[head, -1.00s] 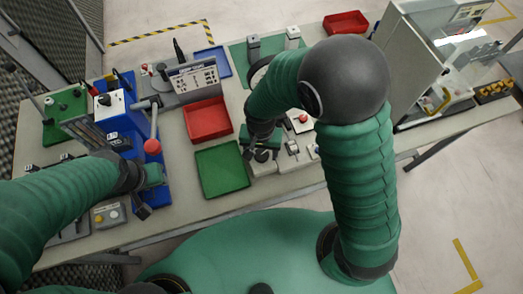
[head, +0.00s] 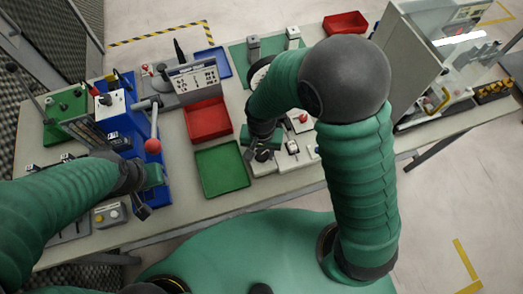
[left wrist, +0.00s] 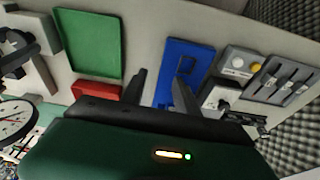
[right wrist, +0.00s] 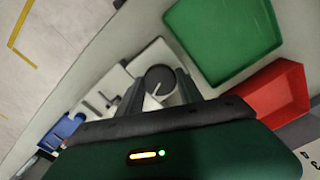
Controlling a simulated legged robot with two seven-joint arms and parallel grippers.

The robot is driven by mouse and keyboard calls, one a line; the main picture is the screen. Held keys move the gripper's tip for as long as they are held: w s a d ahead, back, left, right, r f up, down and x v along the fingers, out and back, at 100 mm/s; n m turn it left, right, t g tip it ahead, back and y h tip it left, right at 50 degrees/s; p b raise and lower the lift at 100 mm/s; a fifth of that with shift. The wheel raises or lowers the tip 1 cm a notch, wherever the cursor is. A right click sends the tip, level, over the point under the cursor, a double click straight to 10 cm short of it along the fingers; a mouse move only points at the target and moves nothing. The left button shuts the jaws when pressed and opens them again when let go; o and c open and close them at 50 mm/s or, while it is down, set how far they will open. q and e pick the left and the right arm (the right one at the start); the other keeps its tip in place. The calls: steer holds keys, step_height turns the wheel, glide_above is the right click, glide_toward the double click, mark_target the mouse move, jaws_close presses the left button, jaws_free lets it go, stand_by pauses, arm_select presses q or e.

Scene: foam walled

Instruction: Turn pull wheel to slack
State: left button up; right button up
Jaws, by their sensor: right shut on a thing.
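The pull wheel appears to be the dark round knob (right wrist: 160,80) with a pale pointer mark, on a light-coloured unit in the right wrist view. My right gripper (right wrist: 158,98) is shut on this knob, with a finger on either side of it. In the head view the knob (head: 263,156) shows only in part under the right gripper (head: 257,148). My left gripper (head: 152,194) is over the left part of the bench. In the left wrist view its fingers (left wrist: 160,90) are apart, with nothing between them.
A green tray (head: 222,168) and a red tray (head: 208,120) lie left of the knob unit. A blue fixture with a red-ball lever (head: 152,146) stands near my left gripper. A grey cabinet (head: 410,60) stands to the right.

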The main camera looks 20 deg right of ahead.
steer(key=shift+s+n, duration=0.1)
steer(key=shift+n, duration=0.4)
steer(key=shift+n+p, duration=0.65)
steer(key=shift+n, duration=0.45)
steer(key=n+p, duration=0.1)
steer(key=n, duration=0.2)
steer(key=shift+n, duration=0.3)
steer(key=n+p, duration=0.2)
steer(key=n, duration=0.4)
steer(key=shift+p, duration=0.3)
steer(key=o, duration=1.4)
steer(key=shift+c, duration=0.2)
